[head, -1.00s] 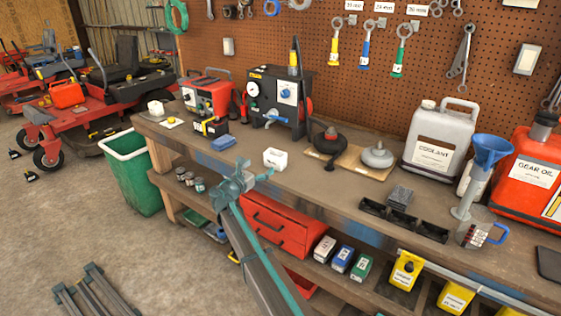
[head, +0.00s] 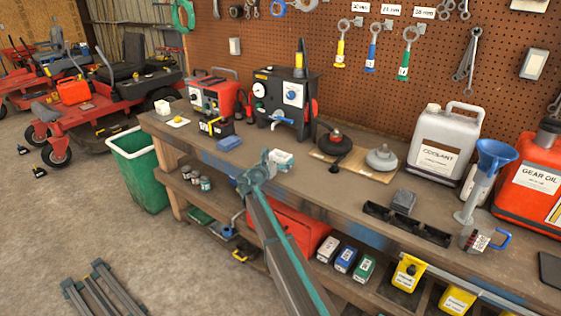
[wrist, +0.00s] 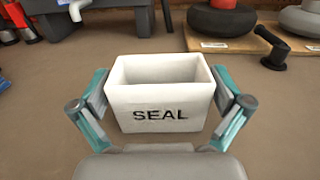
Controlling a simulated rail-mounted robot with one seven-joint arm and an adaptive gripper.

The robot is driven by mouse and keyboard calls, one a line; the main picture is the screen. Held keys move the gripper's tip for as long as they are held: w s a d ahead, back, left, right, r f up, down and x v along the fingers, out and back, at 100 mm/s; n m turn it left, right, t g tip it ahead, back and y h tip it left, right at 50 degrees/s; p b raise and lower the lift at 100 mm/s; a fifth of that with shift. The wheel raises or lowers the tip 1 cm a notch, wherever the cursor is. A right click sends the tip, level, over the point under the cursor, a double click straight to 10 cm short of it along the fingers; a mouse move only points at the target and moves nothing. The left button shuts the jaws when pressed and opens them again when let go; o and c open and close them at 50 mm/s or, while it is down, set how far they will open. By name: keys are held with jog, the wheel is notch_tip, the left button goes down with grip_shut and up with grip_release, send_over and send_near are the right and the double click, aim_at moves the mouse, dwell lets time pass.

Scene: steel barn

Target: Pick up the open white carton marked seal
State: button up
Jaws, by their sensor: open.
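The open white carton (wrist: 160,103) marked SEAL stands upright on the workbench, its empty inside visible from above in the wrist view. In the head view the carton (head: 284,156) is partly hidden behind my gripper (head: 268,163). In the wrist view my gripper (wrist: 161,92) is open, with one teal-and-grey finger at the left side of the carton and one at the right. The fingertips are close to the carton's side walls; whether they touch cannot be told.
Behind the carton are a black tester box (head: 284,98) and a board (head: 355,172) with two round parts. A blue sponge-like block (head: 227,143) lies to the left. Black trays (head: 405,226) and a coolant jug (head: 441,142) stand to the right.

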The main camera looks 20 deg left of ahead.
jog(key=c, duration=0.7)
jog(key=shift+r, duration=0.15)
